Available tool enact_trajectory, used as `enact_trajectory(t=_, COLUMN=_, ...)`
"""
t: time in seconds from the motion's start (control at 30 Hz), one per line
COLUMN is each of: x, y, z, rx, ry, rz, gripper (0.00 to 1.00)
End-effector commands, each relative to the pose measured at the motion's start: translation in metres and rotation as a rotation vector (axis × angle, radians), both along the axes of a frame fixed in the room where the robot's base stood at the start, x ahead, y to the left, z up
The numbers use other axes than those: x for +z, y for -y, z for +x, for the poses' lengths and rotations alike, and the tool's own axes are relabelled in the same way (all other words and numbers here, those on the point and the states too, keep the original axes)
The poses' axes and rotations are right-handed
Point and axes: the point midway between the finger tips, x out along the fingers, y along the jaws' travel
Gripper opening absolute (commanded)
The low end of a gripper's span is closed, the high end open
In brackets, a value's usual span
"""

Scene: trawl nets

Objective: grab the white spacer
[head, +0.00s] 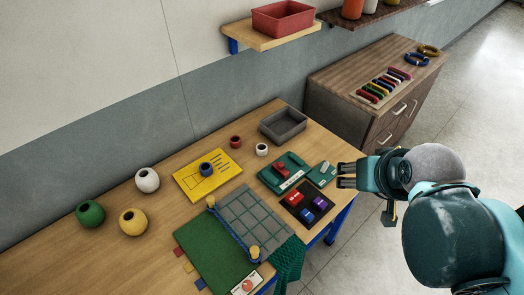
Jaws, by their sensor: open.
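A small white ring-shaped piece (262,149), which looks like the white spacer, stands on the wooden table between a small red ring-shaped piece (236,142) and the grey tray. A similar blue piece (206,169) sits on the yellow board (190,185). My gripper (341,175) is open and empty, off to the right of the white piece, near the table's right edge. It points left, and nothing shows between its fingers. A larger white round float with a hole (147,180) stands at the left.
A grey tray (284,134) stands behind the white piece. A green block set (285,186) and a dark mat with red, blue and purple blocks (286,212) lie between my gripper and the yellow board. A wooden shelf (248,40) with a red bin hangs above.

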Motion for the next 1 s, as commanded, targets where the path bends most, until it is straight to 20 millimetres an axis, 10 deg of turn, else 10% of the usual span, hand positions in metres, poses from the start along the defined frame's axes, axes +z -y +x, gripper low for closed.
enact_trajectory(t=0.53, x=0.004, y=-0.003, z=0.008, rx=0.027, ry=-0.011, rz=-0.014, gripper=0.49)
enact_trajectory(t=1.0, x=0.017, y=-0.023, z=0.06, rx=0.21, ry=-0.086, rz=-0.107, gripper=0.49)
